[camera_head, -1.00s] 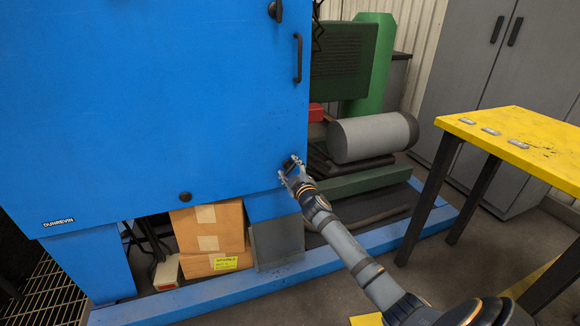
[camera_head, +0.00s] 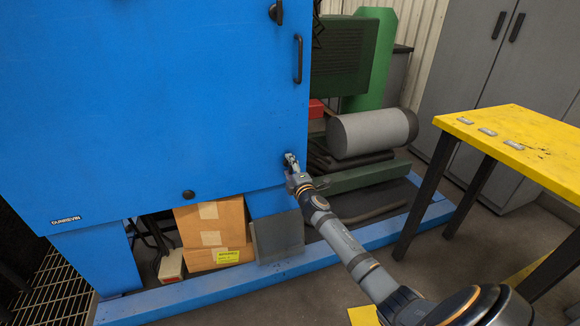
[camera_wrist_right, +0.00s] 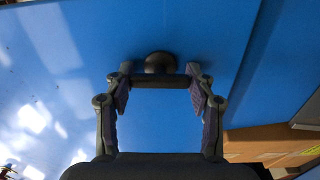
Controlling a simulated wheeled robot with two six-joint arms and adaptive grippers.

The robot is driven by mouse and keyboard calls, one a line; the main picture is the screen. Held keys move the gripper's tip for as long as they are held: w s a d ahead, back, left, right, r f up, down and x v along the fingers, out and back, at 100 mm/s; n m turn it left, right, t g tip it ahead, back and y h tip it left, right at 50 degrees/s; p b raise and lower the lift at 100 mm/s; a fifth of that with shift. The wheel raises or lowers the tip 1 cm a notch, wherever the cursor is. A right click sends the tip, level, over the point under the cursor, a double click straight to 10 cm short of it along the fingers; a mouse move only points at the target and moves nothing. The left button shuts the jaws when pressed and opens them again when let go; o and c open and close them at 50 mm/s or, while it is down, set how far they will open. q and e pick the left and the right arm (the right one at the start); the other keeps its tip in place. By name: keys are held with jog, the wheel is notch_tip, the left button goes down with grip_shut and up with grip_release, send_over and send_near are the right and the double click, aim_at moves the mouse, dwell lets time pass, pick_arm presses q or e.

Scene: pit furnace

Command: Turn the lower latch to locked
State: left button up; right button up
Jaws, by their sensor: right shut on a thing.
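The lower latch (camera_wrist_right: 160,62) is a dark round knob with a short bar, on the blue door (camera_head: 160,100) near its lower right corner. In the right wrist view the bar lies level across the picture between my fingertips, with the round hub just above it. My right gripper (camera_wrist_right: 160,84) is shut on the bar's two ends. In the head view my right gripper (camera_head: 291,163) is at the door's right edge and mostly hides the latch. A dark upper latch (camera_head: 275,11) shows at the top of the door. My left gripper is out of view.
A black door handle (camera_head: 298,58) stands above my right gripper. A grey cylinder (camera_head: 370,134) lies right of the door. A yellow table (camera_head: 520,130) stands at the right. Cardboard boxes (camera_head: 210,222) sit below the door. Some floor is clear between the blue base rail and the table.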

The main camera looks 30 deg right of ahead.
jog(key=shift+n, duration=0.3)
dwell(0.4)
jog(key=o, duration=1.2)
jog(key=shift+s+a, duration=0.1)
jog(key=shift+s, duration=0.1)
jog(key=v, duration=1.1)
jog(key=shift+s+a, duration=0.15)
jog(key=shift+s, duration=0.15)
